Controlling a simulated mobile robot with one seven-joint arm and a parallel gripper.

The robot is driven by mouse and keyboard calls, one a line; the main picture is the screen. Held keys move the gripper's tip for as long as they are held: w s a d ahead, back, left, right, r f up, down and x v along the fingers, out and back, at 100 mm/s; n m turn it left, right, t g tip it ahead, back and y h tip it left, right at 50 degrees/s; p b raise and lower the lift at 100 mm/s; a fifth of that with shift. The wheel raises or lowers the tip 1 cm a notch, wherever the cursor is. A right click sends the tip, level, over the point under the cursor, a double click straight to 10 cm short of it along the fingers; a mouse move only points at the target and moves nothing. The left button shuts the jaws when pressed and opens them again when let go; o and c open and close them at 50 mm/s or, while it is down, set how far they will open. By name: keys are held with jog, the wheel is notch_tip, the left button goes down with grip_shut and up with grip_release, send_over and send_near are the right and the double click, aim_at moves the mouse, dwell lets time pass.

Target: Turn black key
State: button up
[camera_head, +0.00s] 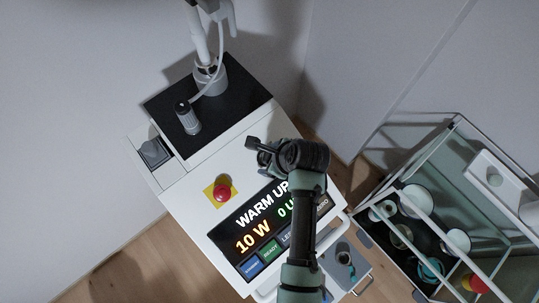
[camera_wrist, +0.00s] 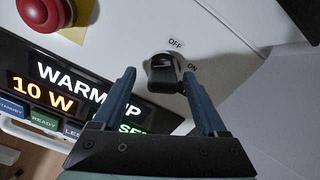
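The black key (camera_wrist: 163,74) sits in a round silver lock on the white machine panel, with an OFF label (camera_wrist: 175,43) above it and an ON label (camera_wrist: 192,66) to its right. My gripper (camera_wrist: 160,77) is open, with one finger on each side of the key in the wrist view. I cannot tell whether either finger touches it. In the head view my gripper (camera_head: 258,151) is over the white top of the machine (camera_head: 182,207), and the key is hidden behind it or too small to tell.
A red emergency button on a yellow plate (camera_head: 222,190) is left of my gripper. The lit screen (camera_head: 247,262) reads WARM UP and 10 W. A black tray (camera_head: 243,93) with a grey handpiece (camera_head: 187,117) lies behind. A glass-shelved cart (camera_head: 462,130) stands at right.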

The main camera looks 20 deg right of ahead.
jog(key=shift+r, duration=0.15)
jog(key=shift+d+r, duration=0.1)
jog(key=shift+r, duration=0.1)
jog(key=b+v, duration=0.3)
jog(key=v, duration=0.9)
jog(key=shift+s, duration=0.2)
jog(key=shift+r, duration=0.1)
